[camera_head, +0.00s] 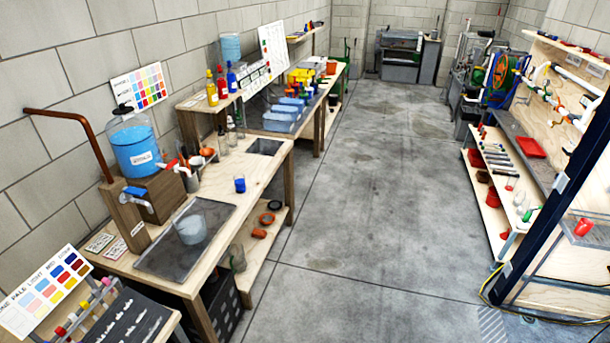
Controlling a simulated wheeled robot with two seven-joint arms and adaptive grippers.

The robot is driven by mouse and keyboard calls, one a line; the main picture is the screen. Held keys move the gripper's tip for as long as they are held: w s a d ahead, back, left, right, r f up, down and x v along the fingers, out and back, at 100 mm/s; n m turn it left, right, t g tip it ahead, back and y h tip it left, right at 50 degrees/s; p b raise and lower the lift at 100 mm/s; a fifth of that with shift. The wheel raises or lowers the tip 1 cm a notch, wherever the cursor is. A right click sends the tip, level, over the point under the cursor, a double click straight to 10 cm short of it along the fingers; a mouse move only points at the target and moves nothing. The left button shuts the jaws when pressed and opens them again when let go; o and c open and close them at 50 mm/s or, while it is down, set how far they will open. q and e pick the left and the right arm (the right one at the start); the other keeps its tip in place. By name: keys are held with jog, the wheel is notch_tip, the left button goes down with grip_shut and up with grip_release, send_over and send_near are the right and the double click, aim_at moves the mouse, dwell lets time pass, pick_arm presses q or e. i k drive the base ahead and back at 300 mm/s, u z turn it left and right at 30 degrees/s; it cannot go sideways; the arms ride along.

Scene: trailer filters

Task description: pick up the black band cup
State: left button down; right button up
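I cannot make out a cup with a clear black band in the head view. A small cup with blue contents (240,184) stands on the light wooden bench (262,183) at left. A wider clear beaker with pale liquid (192,229) stands on the dark mat near the bench front. Clear glass vessels (222,143) stand farther back on the bench, too small to tell any band. A clear vessel (237,257) stands on the lower shelf. Neither my left nor my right gripper is in view.
A blue water jug (136,146) sits on a wooden block, beside a bent copper pipe (72,125). A colour-sample rack (100,315) fills the lower left. Shelves (500,178) and a dark post (565,185) stand at right. The grey floor (370,190) between is clear.

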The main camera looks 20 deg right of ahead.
aim_at(240, 184)
jog(key=z, duration=0.55)
jog(key=i, duration=1.6)
jog(key=u, duration=1)
jog(key=i, duration=0.65)
jog(key=u, duration=0.7)
